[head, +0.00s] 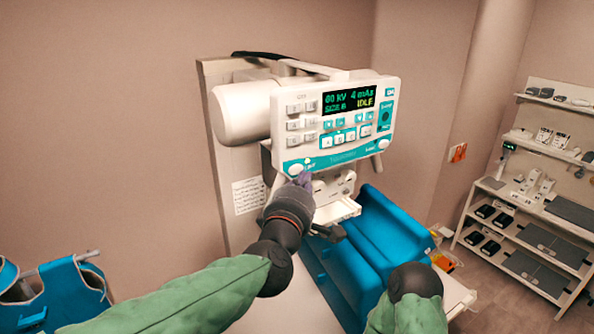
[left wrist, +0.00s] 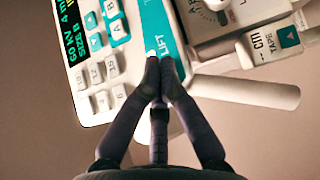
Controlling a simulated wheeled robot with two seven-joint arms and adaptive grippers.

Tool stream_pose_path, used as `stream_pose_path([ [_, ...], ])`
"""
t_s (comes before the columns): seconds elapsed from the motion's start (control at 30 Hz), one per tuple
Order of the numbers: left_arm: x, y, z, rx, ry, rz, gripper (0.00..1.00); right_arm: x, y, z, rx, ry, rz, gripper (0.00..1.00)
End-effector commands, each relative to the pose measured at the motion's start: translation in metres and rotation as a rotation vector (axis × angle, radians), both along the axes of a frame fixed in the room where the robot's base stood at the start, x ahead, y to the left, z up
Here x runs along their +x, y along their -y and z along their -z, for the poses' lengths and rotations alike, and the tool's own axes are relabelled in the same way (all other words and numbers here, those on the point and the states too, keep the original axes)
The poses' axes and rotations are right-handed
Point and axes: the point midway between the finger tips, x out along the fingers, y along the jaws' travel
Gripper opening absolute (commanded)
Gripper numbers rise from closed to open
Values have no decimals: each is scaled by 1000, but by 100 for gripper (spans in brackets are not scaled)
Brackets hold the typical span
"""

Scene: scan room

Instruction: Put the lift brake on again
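The white control panel (head: 335,120) of the X-ray unit has a dark display (head: 347,100) reading 60 kV, 4 mAs and IDLE. A white round lift control (head: 296,169) sits at the lower left of its teal strip. My left gripper (head: 302,180) is at this corner of the panel, its fingertips just below the control. In the left wrist view my left gripper (left wrist: 160,82) has its fingertips together, with nothing seen between them, over the teal strip (left wrist: 157,32) beside the word LIFT. My right gripper is out of sight.
A white cylinder (head: 243,113) is behind the panel's left side. A white ledge (head: 337,211) juts out below the panel. Blue padded pieces (head: 385,235) stand below right. Shelves (head: 525,225) with equipment line the right wall. A blue apron (head: 65,295) hangs lower left.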

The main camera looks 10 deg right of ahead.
Motion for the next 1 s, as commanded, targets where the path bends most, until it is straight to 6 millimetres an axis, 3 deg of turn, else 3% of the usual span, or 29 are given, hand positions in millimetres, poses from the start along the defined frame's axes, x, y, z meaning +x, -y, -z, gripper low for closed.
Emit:
stream_pose_path([
  [1.0,11,-4,0,0,0,0,0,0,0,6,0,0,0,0],
])
